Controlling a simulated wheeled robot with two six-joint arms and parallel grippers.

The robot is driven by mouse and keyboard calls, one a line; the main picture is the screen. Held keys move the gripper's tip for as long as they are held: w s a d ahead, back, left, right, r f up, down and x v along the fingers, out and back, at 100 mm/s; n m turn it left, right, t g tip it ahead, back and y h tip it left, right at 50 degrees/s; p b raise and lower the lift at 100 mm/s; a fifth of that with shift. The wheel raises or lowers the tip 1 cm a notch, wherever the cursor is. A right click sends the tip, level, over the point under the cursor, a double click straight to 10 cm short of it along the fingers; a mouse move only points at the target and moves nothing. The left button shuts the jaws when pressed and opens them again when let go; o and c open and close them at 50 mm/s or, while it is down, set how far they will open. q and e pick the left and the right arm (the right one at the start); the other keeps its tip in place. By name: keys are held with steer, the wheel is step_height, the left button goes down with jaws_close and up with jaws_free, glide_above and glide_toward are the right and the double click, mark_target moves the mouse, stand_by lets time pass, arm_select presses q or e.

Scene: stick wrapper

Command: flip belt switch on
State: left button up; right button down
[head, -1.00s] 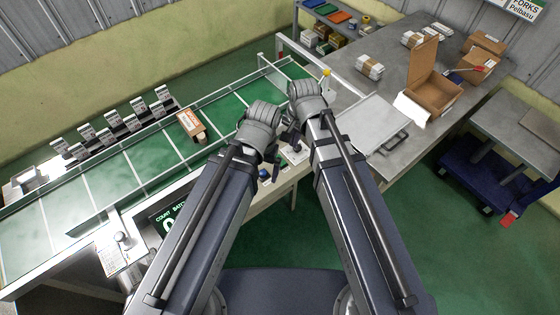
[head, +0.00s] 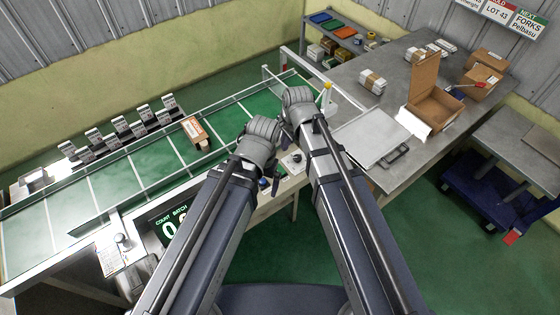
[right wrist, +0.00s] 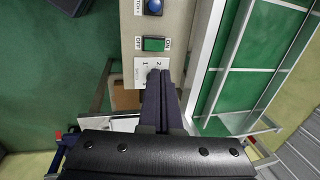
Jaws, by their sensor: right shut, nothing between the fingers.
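The belt switch is a green rocker (right wrist: 153,44) on a beige control panel (right wrist: 133,15), between the printed words OFF and ON. I cannot tell which way it is tipped. My right gripper (right wrist: 158,76) is shut and empty, its dark fingertips over the panel beside the switch, near a small plate marked 1 and 2. I cannot tell whether they touch anything. In the head view the right gripper (head: 291,134) is at the panel by the conveyor's near edge, and the switch is not clear there. My left gripper (head: 276,181) is partly hidden by its arm.
A blue button (right wrist: 154,6) sits on the panel above the switch in the wrist view. The green conveyor (head: 140,173) carries a brown carton (head: 196,133). A grey worktable (head: 400,80) at the right holds an open cardboard box (head: 432,100).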

mark_target(279, 167)
steer(key=shift+f, duration=0.15)
steer(key=b+x, duration=1.3)
steer(key=shift+f+b, duration=0.3)
steer(key=shift+f, duration=0.05)
steer(key=shift+w+a, duration=0.1)
